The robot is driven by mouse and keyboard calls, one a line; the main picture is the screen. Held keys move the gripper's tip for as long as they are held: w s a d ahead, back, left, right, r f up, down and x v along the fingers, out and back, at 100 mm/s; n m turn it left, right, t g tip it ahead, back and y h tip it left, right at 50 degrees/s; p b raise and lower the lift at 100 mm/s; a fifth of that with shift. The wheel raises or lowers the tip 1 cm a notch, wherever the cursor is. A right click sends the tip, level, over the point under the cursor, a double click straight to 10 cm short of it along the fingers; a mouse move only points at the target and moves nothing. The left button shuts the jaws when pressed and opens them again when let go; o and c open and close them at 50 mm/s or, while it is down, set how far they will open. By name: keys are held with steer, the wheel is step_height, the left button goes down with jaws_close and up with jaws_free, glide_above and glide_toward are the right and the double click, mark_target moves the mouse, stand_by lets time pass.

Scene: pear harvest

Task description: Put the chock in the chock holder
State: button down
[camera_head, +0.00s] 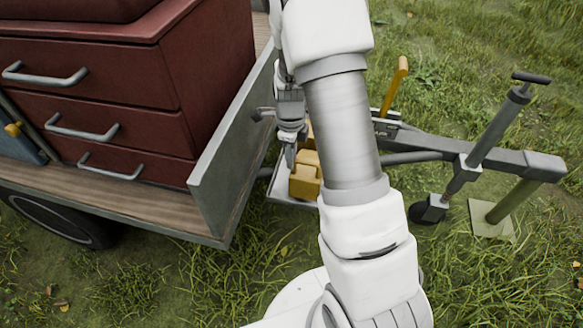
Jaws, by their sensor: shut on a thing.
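A yellow chock (306,177) is at the front end of the trailer, just left of my white and grey arm. It sits in or just over a grey metal tray (281,187), which looks like the chock holder. Whether the chock touches the tray floor I cannot tell. My gripper (290,157) points down at the chock's upper left side and is shut on it. My arm hides the right part of the chock and tray. More yellow shows behind the chock, partly hidden; I cannot tell if it is a second chock.
The trailer's grey end board (233,140) stands close left of my gripper. A red drawer cabinet (110,95) is on the wooden bed. At right are the drawbar (505,158), a jack with a handle (490,125) and a yellow lever (395,85). Grass surrounds the trailer.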

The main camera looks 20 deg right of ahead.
mark_target(292, 172)
steer(key=shift+f+b, duration=0.85)
steer(key=shift+f, duration=1.2)
steer(key=c, duration=0.8)
jaws_free()
step_height(292, 172, up, 12)
steer(key=p, duration=0.4)
steer(key=shift+r, duration=0.2)
steer(key=s+a+r+n+t, duration=0.2)
steer(key=s+a+r+n, duration=0.1)
steer(key=s+r+n, duration=0.55)
steer(key=s+a+r+n+t, duration=0.2)
steer(key=s+r+n, duration=0.3)
steer(key=r+n, duration=0.55)
steer(key=s+a+r+n+t, duration=0.1)
steer(key=s+r+n, duration=0.2)
steer(key=s+n, duration=0.3)
steer(key=shift+s+r+n+t, duration=0.3)
steer(key=shift+s+r, duration=0.05)
steer(key=shift+s, duration=0.4)
